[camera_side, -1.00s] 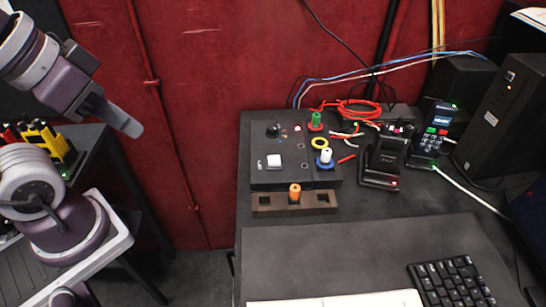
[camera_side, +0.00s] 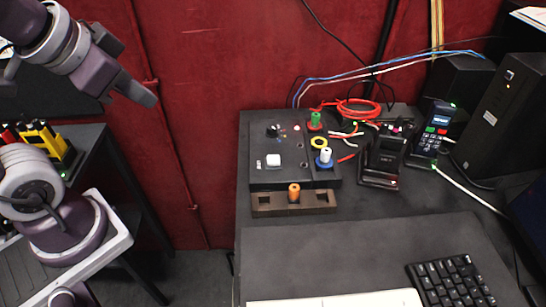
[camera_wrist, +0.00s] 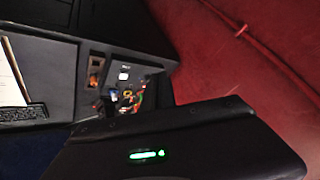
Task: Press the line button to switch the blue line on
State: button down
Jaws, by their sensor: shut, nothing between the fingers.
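A black control panel (camera_side: 285,178) lies on the dark desk. It carries a white square button (camera_side: 273,160), which also shows in the wrist view (camera_wrist: 124,76). A small pale mark sits to the left of the button; I cannot read any label. A red dot of light (camera_side: 297,128) shows near the panel's top. No lit blue line is visible on it. My gripper (camera_side: 152,99) is shut and empty, in the air in front of the red wall, well left of the panel and touching nothing.
A green peg (camera_side: 316,119), a yellow ring (camera_side: 319,143) and a white peg in a blue ring (camera_side: 325,157) stand on the panel's right. An orange peg (camera_side: 294,193) stands in a brown block in front.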

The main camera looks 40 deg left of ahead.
jog(key=w+a+r+m+t+y, duration=0.1)
jog(key=w+a+m+t, duration=0.15)
jog(key=w, duration=0.55)
jog(key=m+g+h, duration=0.2)
jog(key=m+h, duration=0.7)
jog(key=m, duration=0.4)
send_over(269, 159)
notch_tip(269, 159, down, 9)
jog(key=shift+f, duration=0.1)
jog(key=shift+f, duration=0.1)
jog(key=shift+f, duration=4.3)
